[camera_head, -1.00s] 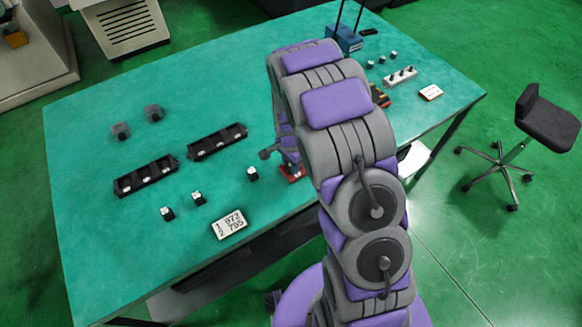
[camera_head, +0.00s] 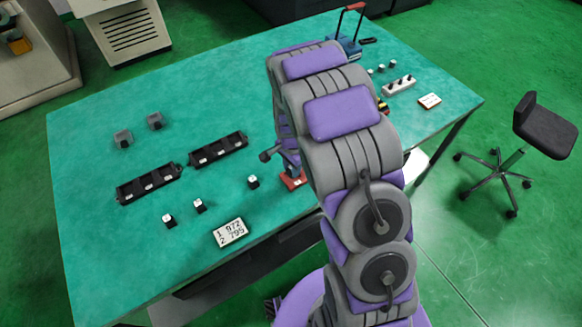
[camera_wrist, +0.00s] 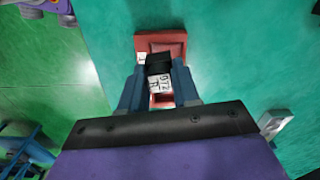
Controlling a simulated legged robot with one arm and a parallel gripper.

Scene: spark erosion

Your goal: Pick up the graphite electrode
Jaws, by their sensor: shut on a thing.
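The graphite electrode (camera_wrist: 160,62) is a small black block with a white label bearing dark figures. In the wrist view it sits between the two blue-grey fingers of my gripper (camera_wrist: 158,76), which is shut on it. A red holder (camera_wrist: 176,44) lies directly beneath or behind the block; I cannot tell whether they touch. In the head view the red holder (camera_head: 293,181) shows near the table's front edge, beside my arm. My arm hides most of the gripper and the electrode there.
The green table (camera_head: 110,240) carries two black racks (camera_head: 148,184) (camera_head: 218,150), several small labelled black blocks (camera_head: 169,220) and a number card (camera_head: 230,232). A blue device (camera_head: 350,46) and a white strip (camera_head: 399,85) stand at the back right. A stool (camera_head: 545,125) stands right of the table.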

